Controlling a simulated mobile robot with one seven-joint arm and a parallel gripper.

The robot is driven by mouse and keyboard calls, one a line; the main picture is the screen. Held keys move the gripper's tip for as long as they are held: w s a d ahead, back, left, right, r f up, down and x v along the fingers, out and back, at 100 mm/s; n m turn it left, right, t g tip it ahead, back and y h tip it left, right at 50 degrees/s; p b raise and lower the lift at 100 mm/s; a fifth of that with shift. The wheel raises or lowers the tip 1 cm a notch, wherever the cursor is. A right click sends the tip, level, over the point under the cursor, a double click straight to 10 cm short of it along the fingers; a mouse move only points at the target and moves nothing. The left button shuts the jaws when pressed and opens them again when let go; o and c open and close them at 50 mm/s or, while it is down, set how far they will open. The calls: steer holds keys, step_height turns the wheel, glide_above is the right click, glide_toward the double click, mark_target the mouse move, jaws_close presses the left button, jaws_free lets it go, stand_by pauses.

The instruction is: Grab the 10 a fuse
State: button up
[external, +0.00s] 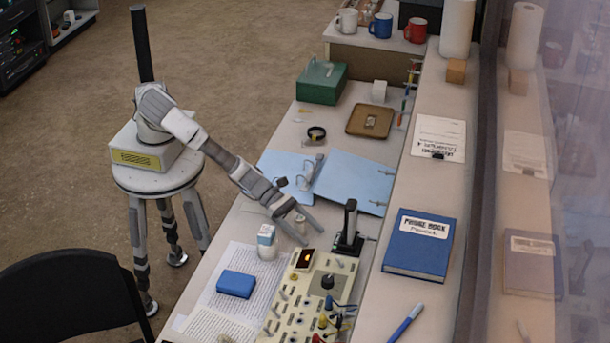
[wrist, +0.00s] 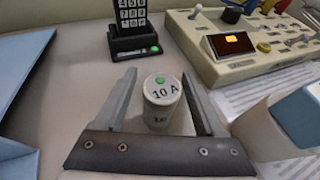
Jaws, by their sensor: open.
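The 10 A fuse (wrist: 162,96) is a small pale cylinder with a green dot and "10 A" on its top. It stands upright on the desk, between the two open fingers of my gripper (wrist: 160,90) in the wrist view, with gaps on both sides. In the external view the fuse (external: 300,224) shows as a small pale shape by the fingertips of my gripper (external: 304,222).
A cream control panel (external: 312,290) lies just in front. A white and blue carton (external: 267,242) stands close to the left. A black handset in its cradle (external: 349,232) stands to the right, and an open blue binder (external: 345,180) lies behind.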

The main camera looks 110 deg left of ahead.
jaws_close()
stand_by(0.3)
steer(key=shift+r, duration=0.15)
